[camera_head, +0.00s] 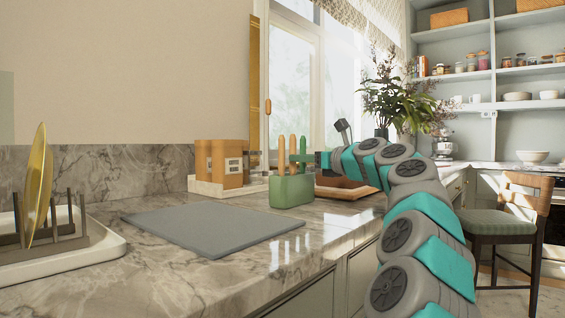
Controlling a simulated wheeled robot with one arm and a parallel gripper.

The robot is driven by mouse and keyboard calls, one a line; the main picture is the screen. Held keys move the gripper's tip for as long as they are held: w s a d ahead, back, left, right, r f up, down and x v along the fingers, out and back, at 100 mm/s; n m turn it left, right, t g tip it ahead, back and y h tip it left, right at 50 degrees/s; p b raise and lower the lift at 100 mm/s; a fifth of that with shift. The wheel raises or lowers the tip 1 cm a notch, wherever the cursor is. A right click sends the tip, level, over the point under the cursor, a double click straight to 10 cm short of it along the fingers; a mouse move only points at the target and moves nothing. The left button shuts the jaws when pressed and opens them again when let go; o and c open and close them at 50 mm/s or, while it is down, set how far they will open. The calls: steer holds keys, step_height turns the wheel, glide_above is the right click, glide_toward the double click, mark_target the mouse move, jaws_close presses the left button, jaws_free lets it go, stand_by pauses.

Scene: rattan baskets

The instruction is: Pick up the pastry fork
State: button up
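I cannot make out a pastry fork for certain. A green holder block (290,192) stands on the marble counter, with wooden-looking handles (281,150) upright in it. My arm reaches in from the right, and my gripper (303,158) is at the right side of these handles, just above the block. Green upright and crosswise shapes there overlap the handles. I cannot tell whether the fingers touch anything or are apart.
A grey mat (212,228) lies bare on the counter. A dish rack (62,245) with a yellow plate (38,185) stands at left. An orange box (218,164) and a brown tray (340,188) are behind. A chair (508,222) stands right.

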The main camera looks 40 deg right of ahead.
steer(key=shift+w+d+b, duration=0.15)
steer(key=shift+w+d, duration=0.05)
steer(key=shift+w, duration=1.65)
steer(key=shift+w+d+b, duration=0.15)
steer(key=shift+w+d, duration=0.05)
steer(key=shift+w, duration=1.6)
jaws_close()
